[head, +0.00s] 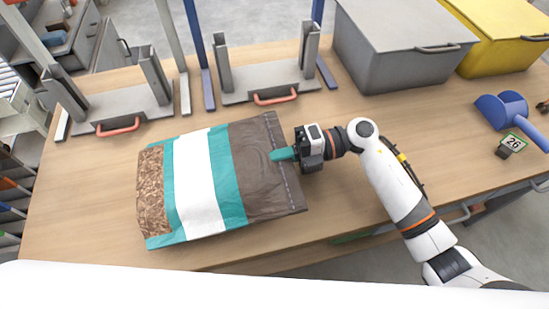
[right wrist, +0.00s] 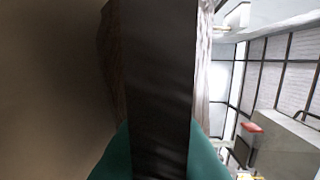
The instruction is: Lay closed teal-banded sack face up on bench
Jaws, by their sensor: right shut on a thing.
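The teal-banded sack (head: 205,185) is over the wooden bench, its broad face up. It has a white panel between two teal bands, a brown end at the right and a pellet-patterned strip at the left. A pale seam line runs along its right end, which looks closed. My right gripper (head: 282,155) is shut on that right end, with one teal finger on the upper face. In the right wrist view, the dark sack end (right wrist: 160,90) stands between the teal fingers (right wrist: 160,150). Whether the sack's underside fully touches the bench is hidden. My left gripper is not in view.
Two grey metal stands with red handles (head: 118,125) (head: 275,95) are behind the sack. A grey lidded bin (head: 390,50) and a yellow bin (head: 505,35) stand at the back right. The bench (head: 85,195) is clear left of the sack.

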